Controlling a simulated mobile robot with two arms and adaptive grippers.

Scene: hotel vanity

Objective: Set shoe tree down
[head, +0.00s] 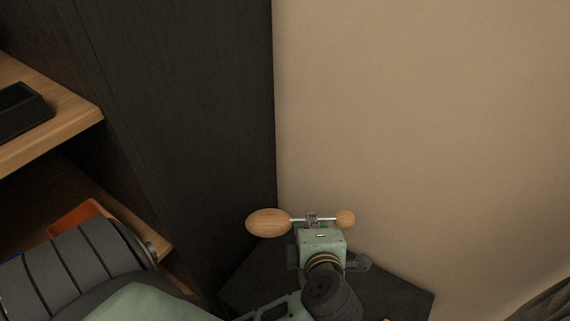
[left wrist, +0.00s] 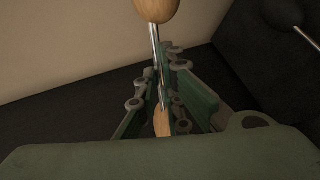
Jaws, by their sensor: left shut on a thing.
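The shoe tree (head: 268,222) has a large wooden oval end, a thin metal rod and a small wooden knob at the other end. In the head view it lies roughly level, with the large end to the left. My left gripper (head: 312,220) is shut on its metal rod, between the two wooden ends. In the left wrist view the shoe tree (left wrist: 156,10) runs between the fingers of my left gripper (left wrist: 160,85). The fingers hide part of the rod. My right gripper is not in view.
A dark surface (head: 395,295) lies below and behind the gripper, against a beige wall (head: 420,120). A tall dark panel (head: 190,130) stands to the left. Wooden shelves (head: 60,110) hold a black tray (head: 22,108) and an orange item (head: 82,214).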

